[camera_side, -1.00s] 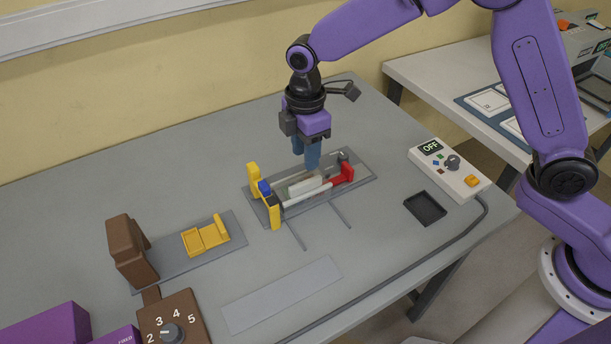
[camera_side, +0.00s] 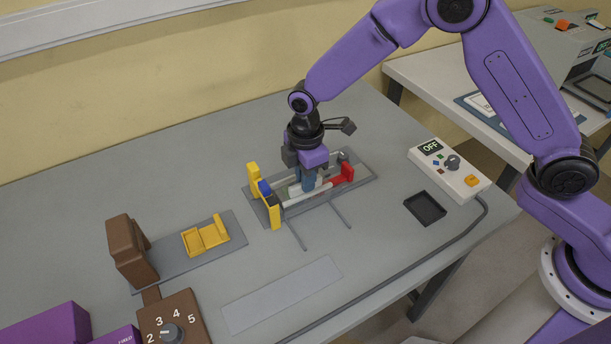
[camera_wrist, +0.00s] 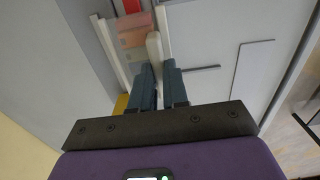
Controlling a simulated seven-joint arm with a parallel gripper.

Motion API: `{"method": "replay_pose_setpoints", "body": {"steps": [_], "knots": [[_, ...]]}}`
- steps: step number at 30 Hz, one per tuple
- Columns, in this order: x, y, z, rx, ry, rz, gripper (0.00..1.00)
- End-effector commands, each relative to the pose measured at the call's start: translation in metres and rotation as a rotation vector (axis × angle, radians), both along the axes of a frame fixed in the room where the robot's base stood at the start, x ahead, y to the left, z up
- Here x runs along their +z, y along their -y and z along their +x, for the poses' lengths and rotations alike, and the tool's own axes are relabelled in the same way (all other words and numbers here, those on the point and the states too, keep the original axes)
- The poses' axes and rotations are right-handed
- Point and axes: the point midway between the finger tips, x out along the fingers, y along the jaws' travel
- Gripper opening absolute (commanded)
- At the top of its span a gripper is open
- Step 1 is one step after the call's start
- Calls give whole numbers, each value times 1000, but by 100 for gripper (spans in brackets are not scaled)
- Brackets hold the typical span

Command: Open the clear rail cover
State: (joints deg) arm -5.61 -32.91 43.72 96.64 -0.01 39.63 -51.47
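The rail fixture lies on a grey base plate (camera_side: 361,181) in the middle of the table, with a yellow end piece (camera_side: 271,207) at left and a red end piece (camera_side: 347,173) at right. The clear cover (camera_wrist: 132,38) shows as a see-through pane in the wrist view. A pale raised bar (camera_wrist: 154,47) stands beside it, apparently its handle; my gripper hides part of it in the side view. My gripper (camera_wrist: 159,69) is low over the fixture, its blue fingers apart, one on each side of the bar's near end. I cannot tell whether they press on it.
A yellow block piece (camera_side: 205,238) and a brown stand (camera_side: 131,250) are at left. A control box reading OFF (camera_side: 449,168) and a black tray (camera_side: 425,208) are at right. A flat grey strip (camera_side: 282,294) lies in front. Thin dark rods extend forward from the fixture.

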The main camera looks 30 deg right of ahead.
Motion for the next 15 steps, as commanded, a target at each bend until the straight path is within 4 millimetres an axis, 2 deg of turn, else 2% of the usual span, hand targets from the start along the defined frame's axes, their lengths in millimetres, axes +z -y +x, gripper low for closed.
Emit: {"method": "replay_pose_setpoints", "body": {"steps": [8, 15], "knots": [[0, 0, -4, 1, 0, 0, 0], [1, -1, -42, 4, -2, -1, 0]]}}
